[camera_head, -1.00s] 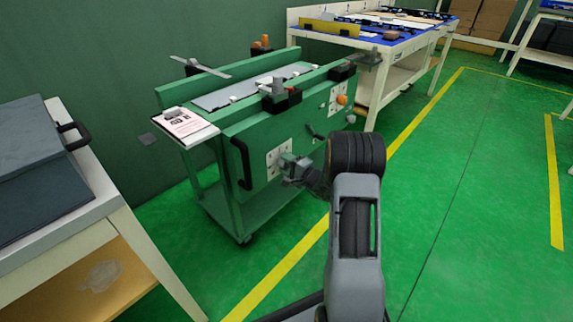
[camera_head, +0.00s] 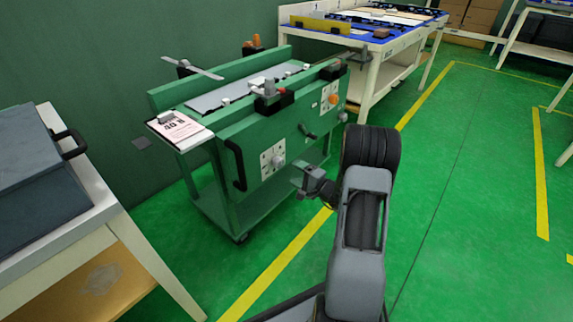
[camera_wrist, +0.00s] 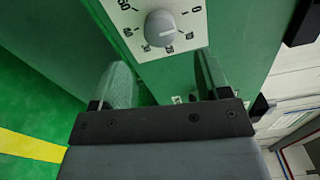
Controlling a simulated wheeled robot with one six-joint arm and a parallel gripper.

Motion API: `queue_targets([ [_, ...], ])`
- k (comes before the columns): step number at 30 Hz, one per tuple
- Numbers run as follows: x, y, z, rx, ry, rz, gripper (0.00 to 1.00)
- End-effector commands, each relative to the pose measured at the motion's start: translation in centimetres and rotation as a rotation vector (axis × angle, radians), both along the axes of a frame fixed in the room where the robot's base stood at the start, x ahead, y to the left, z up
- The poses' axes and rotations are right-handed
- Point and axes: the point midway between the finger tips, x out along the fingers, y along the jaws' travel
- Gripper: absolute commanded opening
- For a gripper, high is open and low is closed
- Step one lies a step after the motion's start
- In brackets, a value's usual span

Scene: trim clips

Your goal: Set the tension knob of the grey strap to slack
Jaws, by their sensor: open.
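A round grey knob (camera_wrist: 160,27) on a white dial plate (camera_wrist: 186,15) shows at the top of the wrist view. The plate has number marks around the knob; a 0 is at the right and a 60 at the upper left. In the head view, the same plate (camera_head: 265,166) is on the front of the green cart, with its grey knob (camera_head: 277,161). My gripper (camera_head: 298,181) is open and empty, just in front of the plate and to its right. In the wrist view, its fingers (camera_wrist: 163,82) are apart, with the knob beyond them, untouched. No strap can be clearly identified.
A second plate with an orange knob (camera_head: 333,99) is farther right on the green cart (camera_head: 225,165). A black handle (camera_head: 236,165) stands out left of the first plate. A white table (camera_head: 100,190) is at left.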

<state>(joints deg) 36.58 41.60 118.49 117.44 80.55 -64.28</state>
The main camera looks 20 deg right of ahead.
Motion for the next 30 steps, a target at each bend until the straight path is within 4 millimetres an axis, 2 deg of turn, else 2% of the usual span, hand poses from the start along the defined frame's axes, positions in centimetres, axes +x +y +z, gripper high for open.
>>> queue_targets([
  [6,-3.2,-1.5,0.2,0.001,0.001,-0.002,0.7],
  [12,-4.7,-2.2,0.0,0.0,0.001,-0.001,0.7],
  [30,-5.1,-2.3,0.0,0.0,0.0,0.001,0.7],
])
